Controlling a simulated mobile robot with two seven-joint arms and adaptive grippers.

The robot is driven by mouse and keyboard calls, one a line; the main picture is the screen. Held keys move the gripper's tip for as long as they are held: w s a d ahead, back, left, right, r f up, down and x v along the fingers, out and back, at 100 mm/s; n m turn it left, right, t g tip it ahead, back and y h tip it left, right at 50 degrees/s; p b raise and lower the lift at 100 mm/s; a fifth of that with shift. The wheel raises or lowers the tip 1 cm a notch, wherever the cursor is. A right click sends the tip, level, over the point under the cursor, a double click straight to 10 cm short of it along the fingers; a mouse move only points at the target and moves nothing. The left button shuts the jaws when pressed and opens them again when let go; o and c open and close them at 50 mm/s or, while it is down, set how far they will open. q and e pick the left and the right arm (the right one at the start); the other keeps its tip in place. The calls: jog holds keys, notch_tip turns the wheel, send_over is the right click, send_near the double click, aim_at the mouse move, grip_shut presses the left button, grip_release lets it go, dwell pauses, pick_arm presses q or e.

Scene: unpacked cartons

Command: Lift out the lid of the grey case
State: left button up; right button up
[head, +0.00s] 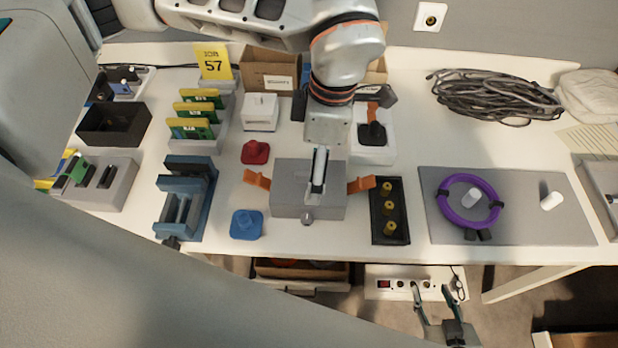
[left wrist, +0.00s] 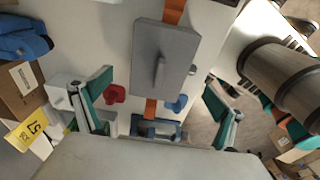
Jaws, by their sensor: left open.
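The grey case (head: 290,203) stands on the white table, an orange tab spread out at each side. Its flat lid, with a raised bar handle (left wrist: 160,75), fills the upper middle of the left wrist view. My left gripper (head: 318,185) is above the case, pointing down and seen edge-on in the head view, hiding the handle there. In the left wrist view its teal fingers are wide apart, one to each side of the handle, and hold nothing. My right gripper (head: 439,291) is open and empty, below the table's front edge.
A blue vise (head: 183,205), a red knobbed piece (head: 255,151) and a blue one (head: 247,223) are left of the case. A black tray (head: 376,226) with yellow pegs is close on its right. Beyond lies a grey mat (head: 530,222) with a purple ring (head: 441,206).

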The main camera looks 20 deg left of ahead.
aim_at(308, 174)
pick_arm(q)
jog(key=f, duration=0.2)
jog(key=a+f, duration=0.1)
jog(key=f, duration=0.1)
jog(key=shift+s, duration=0.25)
jog(key=c, duration=2.6)
jog(key=shift+f, duration=0.1)
grip_shut()
